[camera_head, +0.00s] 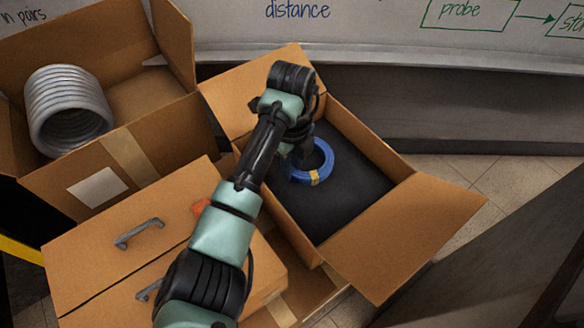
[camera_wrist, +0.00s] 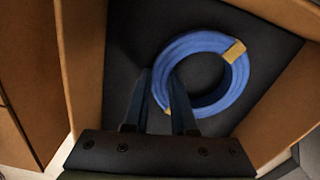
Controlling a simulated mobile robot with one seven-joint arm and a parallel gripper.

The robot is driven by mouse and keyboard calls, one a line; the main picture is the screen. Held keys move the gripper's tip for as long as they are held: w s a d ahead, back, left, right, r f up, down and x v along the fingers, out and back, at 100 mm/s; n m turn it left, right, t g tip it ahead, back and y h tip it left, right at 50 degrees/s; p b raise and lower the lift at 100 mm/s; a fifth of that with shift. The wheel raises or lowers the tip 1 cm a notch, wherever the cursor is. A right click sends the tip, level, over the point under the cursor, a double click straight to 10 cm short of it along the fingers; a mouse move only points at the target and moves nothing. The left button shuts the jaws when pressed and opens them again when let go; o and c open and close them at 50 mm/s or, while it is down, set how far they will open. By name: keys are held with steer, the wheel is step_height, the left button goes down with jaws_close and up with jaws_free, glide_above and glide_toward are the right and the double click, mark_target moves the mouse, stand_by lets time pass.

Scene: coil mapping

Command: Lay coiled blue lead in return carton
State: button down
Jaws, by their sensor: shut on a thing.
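The coiled blue lead (camera_head: 322,160) is a ring with a yellow tape band, seen inside the open return carton (camera_head: 405,238). The carton has a dark floor and its flaps are folded out. My gripper (camera_head: 300,165) reaches down into the carton and is partly hidden by my wrist in the head view. In the wrist view, my gripper's two fingers (camera_wrist: 160,115) are shut on the near left side of the blue coil (camera_wrist: 222,98). A second bit of yellow tape shows by the fingers. I cannot tell whether the coil touches the carton floor.
Another open carton (camera_head: 145,165) at the left holds a grey coiled hose (camera_head: 66,108). A brown case with grey handles (camera_head: 139,233) lies in front, under my arm. A whiteboard (camera_head: 390,30) stands behind. The carton's dark floor (camera_head: 345,205) is clear around the coil.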

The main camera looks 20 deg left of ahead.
steer(key=c, duration=0.7)
jaws_free()
steer(key=shift+c, duration=0.2)
step_height(320, 180, up, 12)
steer(key=p, duration=0.6)
steer(key=shift+r, duration=0.1)
